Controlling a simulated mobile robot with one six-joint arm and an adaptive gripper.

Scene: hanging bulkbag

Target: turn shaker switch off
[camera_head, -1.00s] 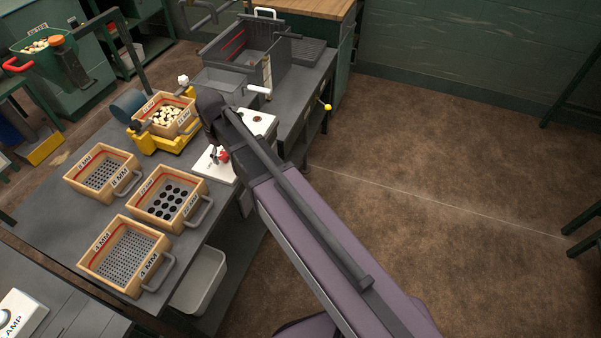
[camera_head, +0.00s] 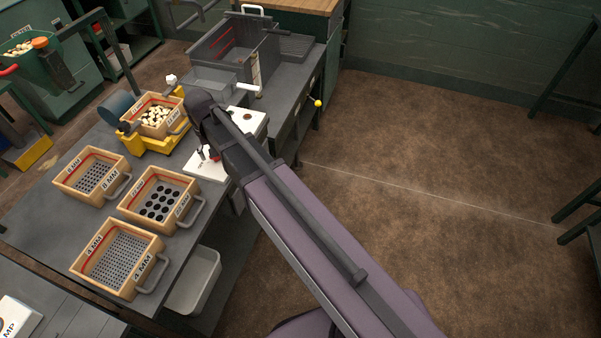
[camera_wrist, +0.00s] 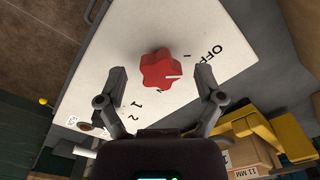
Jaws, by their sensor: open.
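The shaker switch is a red lobed knob (camera_wrist: 158,66) on a white panel (camera_wrist: 105,50) in the wrist view. A white pointer line on the knob faces right in the picture, lower than the OFF label; the marks 1 and 2 lie below the knob. My gripper (camera_wrist: 161,77) is open, its fingers on either side of the knob with gaps between. Whether a fingertip touches the panel I cannot tell. In the head view the knob (camera_head: 214,155) shows small beside my wrist, and the fingers are mostly hidden by it.
A yellow shaker (camera_head: 148,143) carries a wooden sieve box (camera_head: 174,125) with pale pieces, close to the panel. Several sieve boxes, including the 4 MM one (camera_head: 80,259), stand on the grey bench (camera_head: 38,215). A grey bin (camera_head: 245,58) stands behind. The floor at right is open.

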